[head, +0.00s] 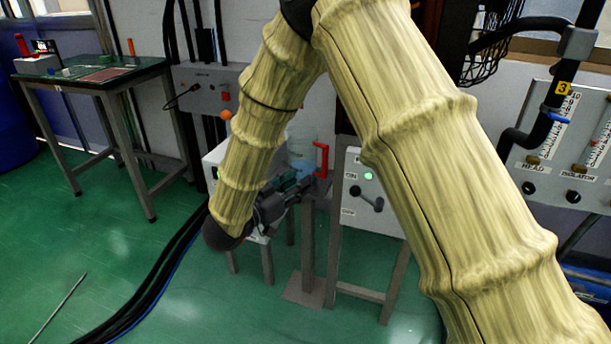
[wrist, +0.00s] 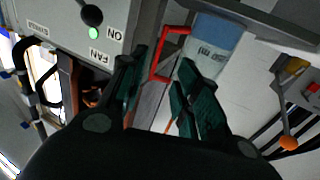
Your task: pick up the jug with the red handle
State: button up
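The jug (head: 301,145) is clear with a bluish lower part, and its red handle (head: 321,160) faces right in the head view. My arm and gripper hide its lower part. In the wrist view, the jug (wrist: 214,38) is at upper middle, with its red handle (wrist: 168,52) on its left side. My gripper (head: 300,184) is low in front of the jug. In the wrist view, its green-padded fingers (wrist: 163,68) are open, with the handle ahead of and partly between the tips. I see no clear contact.
A grey post stand (head: 308,245) is below the jug. A box with a green lamp (head: 367,190) stands close right of the handle. A white box (head: 212,165) is behind my forearm. A workbench (head: 95,75) is far left, and cables (head: 165,270) cross the green floor.

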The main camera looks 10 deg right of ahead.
aim_at(309, 159)
jog(key=shift+m, duration=0.3)
jog(key=b+x, duration=0.4)
jog(key=x, duration=0.5)
jog(key=shift+w+d+r, duration=0.15)
jog(key=shift+w+d, duration=0.05)
jog(key=shift+d, duration=0.15)
jog(key=shift+w+d+r, duration=0.1)
jog(key=shift+w+d, duration=0.1)
grip_shut()
